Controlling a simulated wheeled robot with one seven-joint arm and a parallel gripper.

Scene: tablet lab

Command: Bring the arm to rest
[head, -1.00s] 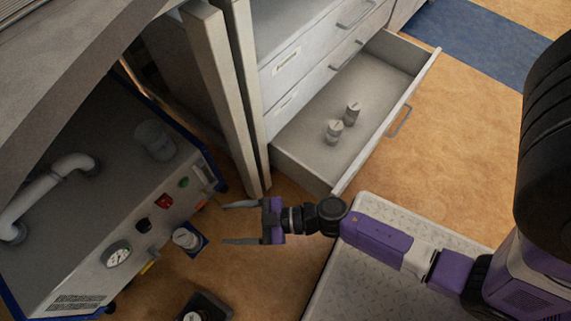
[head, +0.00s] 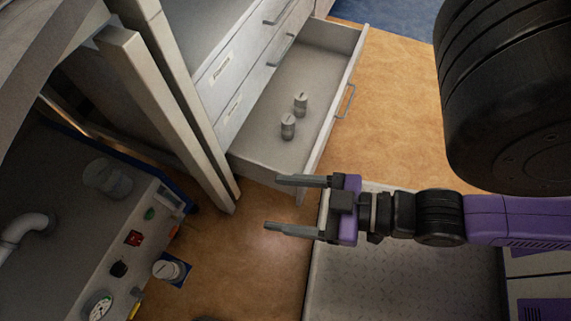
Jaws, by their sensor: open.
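My gripper (head: 285,204) is open and empty, its two grey fingers pointing left in the head view. It hangs in front of the open drawer, over the left edge of my base's metal plate. My purple and black arm (head: 415,217) reaches in from the right. Nothing is between the fingers, and I see no contact with the drawer in this view.
An open drawer (head: 303,150) of a grey cabinet holds two small canisters (head: 301,104) (head: 288,127). A machine (head: 126,251) with buttons and a gauge stands at left. A lidded canister (head: 167,269) stands on a blue pad beside it. Upright posts (head: 165,110) stand between.

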